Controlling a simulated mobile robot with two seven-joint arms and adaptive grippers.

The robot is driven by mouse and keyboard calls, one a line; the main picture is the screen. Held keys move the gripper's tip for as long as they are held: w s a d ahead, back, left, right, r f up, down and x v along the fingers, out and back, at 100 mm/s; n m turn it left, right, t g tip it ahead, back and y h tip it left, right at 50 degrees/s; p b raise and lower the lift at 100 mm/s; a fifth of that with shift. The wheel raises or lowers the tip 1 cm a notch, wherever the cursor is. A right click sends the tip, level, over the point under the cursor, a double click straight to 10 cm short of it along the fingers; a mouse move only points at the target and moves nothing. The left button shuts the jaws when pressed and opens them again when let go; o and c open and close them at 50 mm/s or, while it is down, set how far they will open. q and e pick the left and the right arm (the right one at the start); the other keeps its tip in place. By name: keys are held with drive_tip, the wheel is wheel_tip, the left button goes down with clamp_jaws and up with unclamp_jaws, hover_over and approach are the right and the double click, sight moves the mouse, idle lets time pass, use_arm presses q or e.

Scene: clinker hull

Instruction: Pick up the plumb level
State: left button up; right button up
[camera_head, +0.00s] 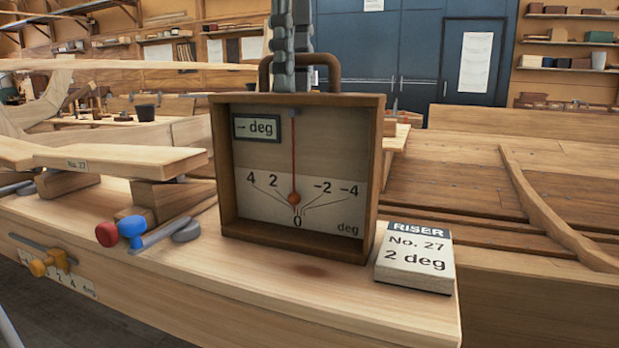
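The plumb level (228,170) is an upright, open-fronted wooden box with a brown arched handle on top. Inside it, a red needle hangs almost straight down, near the 0 of a degree scale, and a small display reads "– deg". The box appears to rest on the pale wooden plank (350,305). My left gripper (291,75) comes down from above at the handle, its grey fingers overlapping the handle's left part. The gap between the fingers and the grip on the bar cannot be made out. My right gripper is not in view.
A riser block (415,262) marked "No. 27, 2 deg" lies close to the box's right. To the left are a clamp with red and blue knobs (131,228), and a raised board (120,160) on blocks.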

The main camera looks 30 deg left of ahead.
sight(295, 153)
use_arm(q)
wheel_tip(295, 153, down, 7)
drive_tip(key=shift+s, duration=0.3)
drive_tip(key=shift+c, duration=0.4)
clamp_jaws()
